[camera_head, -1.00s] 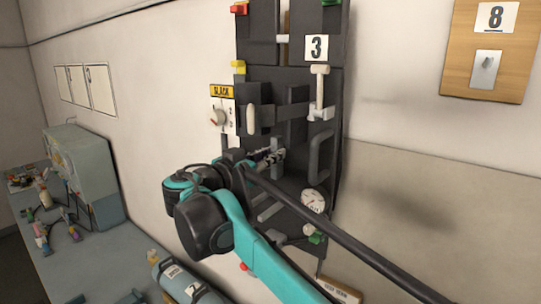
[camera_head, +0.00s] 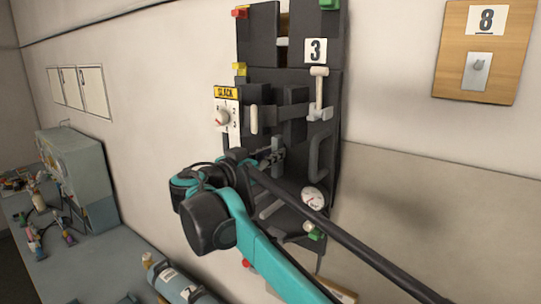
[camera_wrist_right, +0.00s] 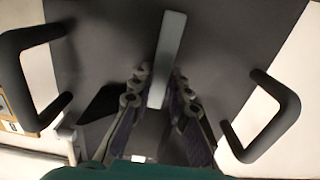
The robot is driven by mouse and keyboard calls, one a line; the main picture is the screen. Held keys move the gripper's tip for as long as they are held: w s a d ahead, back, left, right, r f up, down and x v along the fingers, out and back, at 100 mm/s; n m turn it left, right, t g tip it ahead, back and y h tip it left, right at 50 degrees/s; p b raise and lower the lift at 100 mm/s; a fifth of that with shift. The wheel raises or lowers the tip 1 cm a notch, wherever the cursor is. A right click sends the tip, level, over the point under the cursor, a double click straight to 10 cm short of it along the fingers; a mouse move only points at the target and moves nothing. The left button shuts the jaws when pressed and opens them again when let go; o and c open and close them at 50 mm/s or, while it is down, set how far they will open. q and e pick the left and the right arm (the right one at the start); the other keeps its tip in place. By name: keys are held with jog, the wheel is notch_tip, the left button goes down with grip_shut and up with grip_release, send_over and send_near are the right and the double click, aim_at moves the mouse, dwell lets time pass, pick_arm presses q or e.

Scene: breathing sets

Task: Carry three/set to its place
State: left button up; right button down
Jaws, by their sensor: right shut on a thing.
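Set three (camera_head: 322,95) is a tall dark grey panel against the light wall, with a white tag "3" on it. It carries several levers and handles, a dial under a yellow "SLACK" label (camera_head: 227,93) and a round white gauge (camera_head: 313,197). My right gripper (camera_head: 274,155) is at the middle of the panel's front. In the right wrist view, its fingers (camera_wrist_right: 157,95) are shut on a light grey bar (camera_wrist_right: 168,45) that stands out from the panel. My arm hides part of the lower panel. My left gripper is not in view.
A wooden plate (camera_head: 448,60) with the number 8 and a switch is on the wall at right. A grey-blue bench (camera_head: 95,262) with a cabinet (camera_head: 78,165) and small items is at left. A blue cylinder (camera_head: 182,284) lies low, near the panel.

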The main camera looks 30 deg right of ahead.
jog(key=shift+x, duration=2.25)
jog(key=shift+f, duration=0.3)
jog(key=shift+f+b, duration=0.55)
jog(key=shift+f, duration=0.15)
